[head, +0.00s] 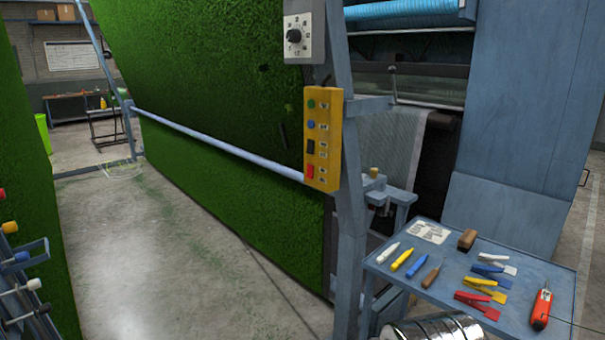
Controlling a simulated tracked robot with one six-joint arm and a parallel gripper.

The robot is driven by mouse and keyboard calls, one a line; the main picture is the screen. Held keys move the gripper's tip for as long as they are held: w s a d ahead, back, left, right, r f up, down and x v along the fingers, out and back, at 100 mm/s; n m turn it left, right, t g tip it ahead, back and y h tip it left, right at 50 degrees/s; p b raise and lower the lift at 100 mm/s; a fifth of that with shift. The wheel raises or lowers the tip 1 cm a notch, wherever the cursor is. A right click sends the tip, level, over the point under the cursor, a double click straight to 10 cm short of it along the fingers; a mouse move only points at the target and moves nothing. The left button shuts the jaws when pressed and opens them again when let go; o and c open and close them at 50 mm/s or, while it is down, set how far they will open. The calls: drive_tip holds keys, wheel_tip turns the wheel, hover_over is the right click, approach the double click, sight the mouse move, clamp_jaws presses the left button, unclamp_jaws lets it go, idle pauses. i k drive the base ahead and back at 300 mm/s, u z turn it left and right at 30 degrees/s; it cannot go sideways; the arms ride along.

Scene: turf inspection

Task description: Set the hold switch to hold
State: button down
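A yellow control box (322,140) is fixed to the blue-grey upright post at the edge of the turf. On its face, from top to bottom, are a green round button (311,104), a blue round button (311,125), a black rocker switch (311,146) and a red rocker switch (310,171). Small marks stand beside each one, too small to read. I cannot tell which is the hold switch or how either rocker is set. My gripper is not in view.
A grey dial box (305,32) is above the control box. A blue rail (215,146) crosses the hanging green turf (215,80). A blue tool table (545,270) holds markers, clips and a red-handled tool at lower right. Open concrete floor (150,260) lies left.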

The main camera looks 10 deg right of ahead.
sight(310, 168)
drive_tip(key=u, duration=0.05)
drive_tip(key=i, duration=1.45)
drive_tip(key=u, duration=2.4)
